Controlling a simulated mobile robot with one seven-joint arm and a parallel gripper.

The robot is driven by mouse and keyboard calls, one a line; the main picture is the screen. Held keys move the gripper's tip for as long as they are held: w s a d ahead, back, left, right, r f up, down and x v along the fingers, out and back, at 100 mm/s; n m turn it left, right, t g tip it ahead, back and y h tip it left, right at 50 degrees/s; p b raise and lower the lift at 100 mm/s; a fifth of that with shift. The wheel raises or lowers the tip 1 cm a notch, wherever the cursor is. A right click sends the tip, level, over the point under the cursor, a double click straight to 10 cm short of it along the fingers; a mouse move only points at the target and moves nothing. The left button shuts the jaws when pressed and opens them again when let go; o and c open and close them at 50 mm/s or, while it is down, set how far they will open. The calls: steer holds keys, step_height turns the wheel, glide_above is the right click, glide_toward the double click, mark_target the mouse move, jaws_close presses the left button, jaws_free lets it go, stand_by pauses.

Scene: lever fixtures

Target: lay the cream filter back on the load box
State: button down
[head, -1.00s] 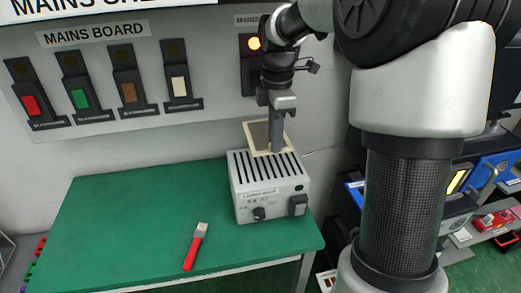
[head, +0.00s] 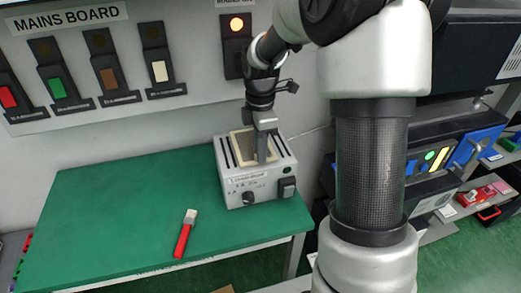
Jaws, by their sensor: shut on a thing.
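The cream filter (head: 242,146) is a flat panel with a cream frame and a grey mesh middle. It is at the top of the load box (head: 240,185), over its slotted upper face, and lies nearly flat there. I cannot tell whether it fully touches the box. My gripper (head: 262,157) points down and is shut on the filter at its right side. My gripper hides part of the filter's right edge. The load box is light grey with a dark knob, a dark switch and a green round mark on its front.
The box stands at the back right of a green table (head: 120,215). A brush with a red handle (head: 184,236) lies in front of it. The mains board (head: 90,70) with several coloured levers is on the wall behind. The table's left side is clear.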

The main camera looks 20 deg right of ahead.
steer(key=shift+f, duration=0.2)
steer(key=c, duration=1.8)
jaws_free()
steer(key=shift+r, duration=0.1)
steer(key=shift+o, duration=0.2)
